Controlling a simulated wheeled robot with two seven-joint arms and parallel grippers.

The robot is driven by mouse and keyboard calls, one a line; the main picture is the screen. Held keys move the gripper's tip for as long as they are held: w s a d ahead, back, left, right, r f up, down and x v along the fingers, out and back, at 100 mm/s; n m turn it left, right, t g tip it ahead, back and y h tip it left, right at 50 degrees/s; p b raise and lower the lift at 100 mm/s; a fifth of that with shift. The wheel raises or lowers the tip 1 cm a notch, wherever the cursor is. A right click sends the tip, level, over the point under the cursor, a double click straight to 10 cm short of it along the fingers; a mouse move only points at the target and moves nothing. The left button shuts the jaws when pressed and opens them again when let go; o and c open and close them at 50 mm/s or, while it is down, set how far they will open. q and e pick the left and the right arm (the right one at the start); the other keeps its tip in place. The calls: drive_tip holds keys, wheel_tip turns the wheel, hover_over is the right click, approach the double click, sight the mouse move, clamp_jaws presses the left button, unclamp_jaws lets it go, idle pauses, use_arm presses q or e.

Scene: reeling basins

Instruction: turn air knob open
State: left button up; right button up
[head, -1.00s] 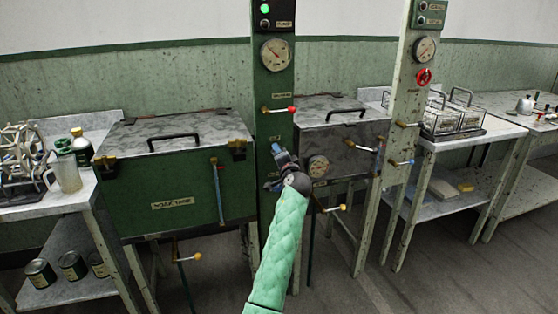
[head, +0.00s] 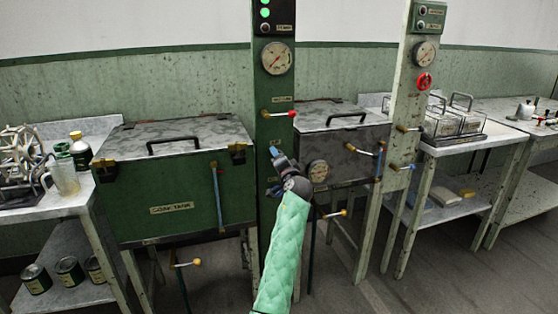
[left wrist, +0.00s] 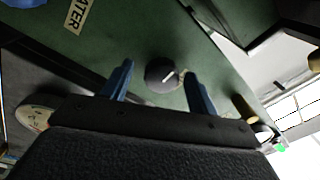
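A dark round knob (left wrist: 160,72) with a white pointer line sits on a green panel in the left wrist view. My left gripper (left wrist: 158,85) is open, with one blue finger on each side of the knob. The fingers look apart from the knob; the remaining depth is hard to tell. In the head view my left gripper (head: 276,152) is in front of the green column (head: 272,92), below the red-tipped lever (head: 292,114). It hides the knob there. My right gripper is in neither view.
A green lidded tank (head: 130,190) stands left of the column, and a grey lidded basin (head: 345,140) stands right of it. A pale post (head: 404,105) carries a red handwheel (head: 424,81). Yellow-tipped valve levers (head: 342,212) stick out low down. A pressure gauge (head: 277,58) is on the column.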

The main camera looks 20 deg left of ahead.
use_arm(q)
drive_tip(key=v, duration=0.7)
drive_tip(key=shift+s+d, duration=0.25)
drive_tip(key=shift+s, duration=0.05)
idle(0.3)
